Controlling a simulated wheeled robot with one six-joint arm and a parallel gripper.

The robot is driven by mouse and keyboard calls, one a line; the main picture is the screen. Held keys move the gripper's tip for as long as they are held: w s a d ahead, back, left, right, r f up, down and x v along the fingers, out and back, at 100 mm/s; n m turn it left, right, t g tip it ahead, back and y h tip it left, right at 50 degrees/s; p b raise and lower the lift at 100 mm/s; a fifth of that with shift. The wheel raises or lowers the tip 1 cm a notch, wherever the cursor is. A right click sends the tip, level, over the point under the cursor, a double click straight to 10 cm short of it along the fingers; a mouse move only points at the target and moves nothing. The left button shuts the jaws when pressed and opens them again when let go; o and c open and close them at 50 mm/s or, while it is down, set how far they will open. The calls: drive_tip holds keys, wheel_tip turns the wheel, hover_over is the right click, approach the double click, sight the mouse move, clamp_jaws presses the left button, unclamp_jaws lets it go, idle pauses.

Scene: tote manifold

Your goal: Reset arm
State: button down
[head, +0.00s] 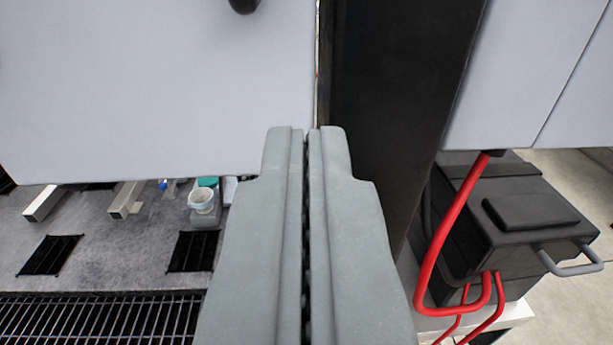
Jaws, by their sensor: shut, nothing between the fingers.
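My gripper (306,132) fills the lower middle of the head view. Its two grey-green fingers lie side by side and are shut, with only a thin dark seam between them. Nothing is held in it. The fingertips point up the picture toward the edge between a large pale panel (150,85) and a dark upright post (395,90). I cannot tell whether the tips touch either one.
A grey surface (110,245) at lower left bears a white cup (202,201), metal bars (127,200) and dark square openings. A wire grating (95,318) lies in front. At right are a black box (520,215) and red hoses (448,235). Pale floor shows at far right.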

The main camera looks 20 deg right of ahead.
drive_tip(key=s+f+n+y, duration=0.1)
drive_tip(key=s+f, duration=0.6)
drive_tip(key=s, duration=0.8)
drive_tip(key=s+f+n+y, duration=0.2)
drive_tip(key=s+f, duration=0.4)
drive_tip(key=s, duration=1)
drive_tip(key=s+f+n+y, duration=0.1)
drive_tip(key=s+f+y, duration=0.2)
drive_tip(key=s+f, duration=0.4)
drive_tip(key=s, duration=0.9)
drive_tip(key=shift+a+f+t+y, duration=0.3)
drive_tip(key=shift+a+t+y, duration=0.05)
drive_tip(key=shift+t+y, duration=0.05)
